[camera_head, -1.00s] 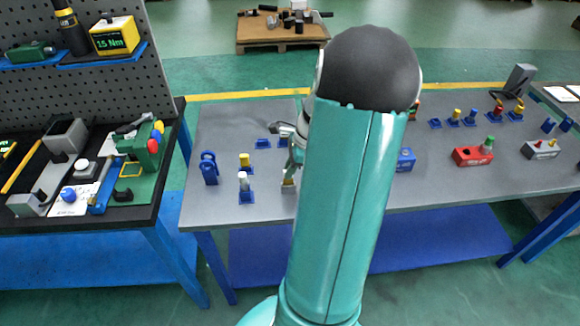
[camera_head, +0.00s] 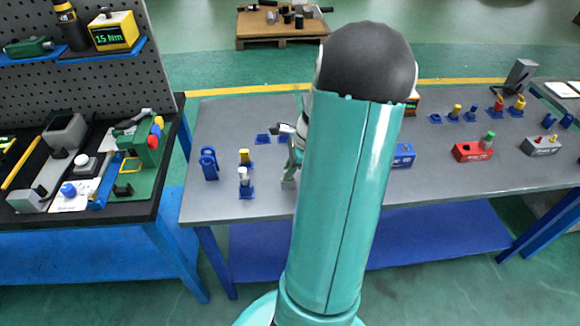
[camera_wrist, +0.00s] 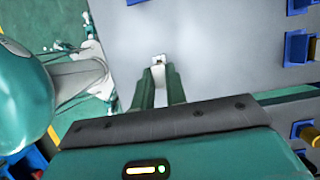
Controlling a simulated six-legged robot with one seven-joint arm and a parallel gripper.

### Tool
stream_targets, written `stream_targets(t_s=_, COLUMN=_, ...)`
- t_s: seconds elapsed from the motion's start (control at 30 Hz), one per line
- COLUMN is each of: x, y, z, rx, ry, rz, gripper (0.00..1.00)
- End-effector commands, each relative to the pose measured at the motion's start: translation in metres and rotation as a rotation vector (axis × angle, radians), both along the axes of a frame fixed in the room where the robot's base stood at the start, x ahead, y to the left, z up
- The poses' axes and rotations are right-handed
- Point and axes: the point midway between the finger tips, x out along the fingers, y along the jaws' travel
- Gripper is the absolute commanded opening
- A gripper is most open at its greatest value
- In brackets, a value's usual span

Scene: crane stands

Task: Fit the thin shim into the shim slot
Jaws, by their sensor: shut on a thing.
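My gripper (camera_wrist: 159,78) reaches over the grey bench in the wrist view, with its two green fingers close together on a pale thin piece (camera_wrist: 158,72), which I take to be the thin shim. Its outline is mostly hidden by the fingers. A small whitish block (camera_wrist: 158,58) shows right at the fingertips and may hold the shim slot; I cannot tell whether the shim touches it or is in it. In the head view my arm covers most of the gripper, and a small grey block (camera_head: 288,181) shows low beside the arm.
On the grey bench (camera_head: 230,120), a blue stand (camera_head: 209,164) and holders with yellow (camera_head: 245,157) and white (camera_head: 244,177) pegs stand left of my arm. A blue block (camera_head: 403,155) and a red block (camera_head: 472,151) are to its right. Bare bench surrounds the fingertips.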

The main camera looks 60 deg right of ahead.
Motion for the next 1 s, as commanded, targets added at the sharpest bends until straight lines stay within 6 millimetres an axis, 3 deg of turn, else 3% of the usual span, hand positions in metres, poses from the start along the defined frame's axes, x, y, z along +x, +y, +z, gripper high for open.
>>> stream_targets(t_s=0.53, x=0.0001, y=0.0003, z=-0.0109, rx=0.001, ry=0.001, rz=0.0, gripper=0.0)
stream_targets(t_s=0.57, x=0.0001, y=0.0002, z=-0.0108, rx=0.0, ry=0.0, rz=0.0, gripper=0.17)
stream_targets(t_s=0.67, x=0.0, y=0.0002, z=-0.0106, rx=0.0, ry=0.0, rz=0.0, gripper=0.37)
stream_targets(t_s=1.0, x=-0.0001, y=0.0001, z=-0.0105, rx=0.0, ry=0.0, rz=0.0, gripper=0.39)
